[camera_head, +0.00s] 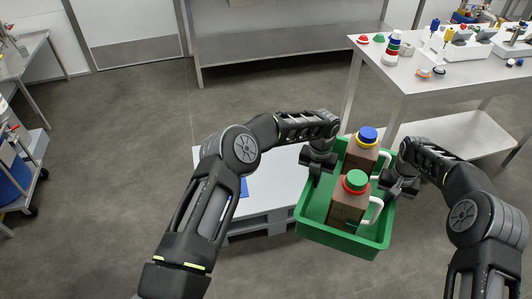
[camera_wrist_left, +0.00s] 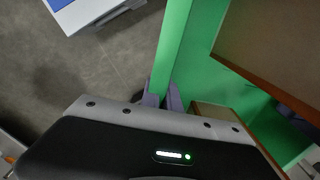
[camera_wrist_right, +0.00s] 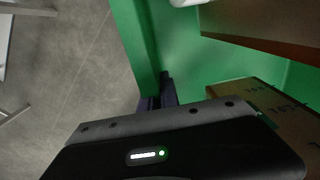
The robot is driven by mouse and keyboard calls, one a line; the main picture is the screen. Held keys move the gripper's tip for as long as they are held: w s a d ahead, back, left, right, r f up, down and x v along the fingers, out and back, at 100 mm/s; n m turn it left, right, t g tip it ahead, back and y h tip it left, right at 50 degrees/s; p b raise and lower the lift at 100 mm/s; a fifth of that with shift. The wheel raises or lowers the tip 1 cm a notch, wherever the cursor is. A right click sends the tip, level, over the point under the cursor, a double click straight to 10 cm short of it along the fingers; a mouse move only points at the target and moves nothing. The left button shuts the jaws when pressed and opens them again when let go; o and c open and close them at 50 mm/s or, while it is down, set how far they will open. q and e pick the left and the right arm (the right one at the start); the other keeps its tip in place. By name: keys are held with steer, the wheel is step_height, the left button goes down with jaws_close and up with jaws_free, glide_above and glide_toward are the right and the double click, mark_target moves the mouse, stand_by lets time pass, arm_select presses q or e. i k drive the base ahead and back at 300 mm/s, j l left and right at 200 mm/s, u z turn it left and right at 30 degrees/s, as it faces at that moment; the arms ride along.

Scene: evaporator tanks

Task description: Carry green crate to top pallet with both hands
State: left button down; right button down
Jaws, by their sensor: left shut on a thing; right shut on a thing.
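The green crate (camera_head: 345,243) holds two brown jugs with white handles, one with a blue cap (camera_head: 367,136) and one with a green cap (camera_head: 355,180). My left gripper (camera_head: 318,172) is shut on the crate's left wall; the green wall (camera_wrist_left: 172,60) runs between its fingers in the left wrist view. My right gripper (camera_head: 394,192) is shut on the crate's right wall; that wall (camera_wrist_right: 140,50) shows in the right wrist view. The crate looks held above the floor, in front of the right end of a grey pallet (camera_head: 265,190). The crate hides part of the pallet.
A metal table (camera_head: 440,80) with bottles, caps and instruments stands at the right, behind the crate. A long metal bench (camera_head: 290,45) stands at the back. A shelf cart (camera_head: 25,170) is at the left edge. A blue item (camera_head: 244,187) lies on the pallet. The middle floor is clear.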

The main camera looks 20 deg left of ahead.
mark_target(285, 164)
steer(key=i+u, duration=0.3)
steer(key=i, duration=0.3)
steer(key=i+l+u, duration=0.1)
steer(key=i+u, duration=0.2)
steer(key=i, duration=0.3)
steer(key=i+u, duration=0.2)
steer(key=i, duration=0.35)
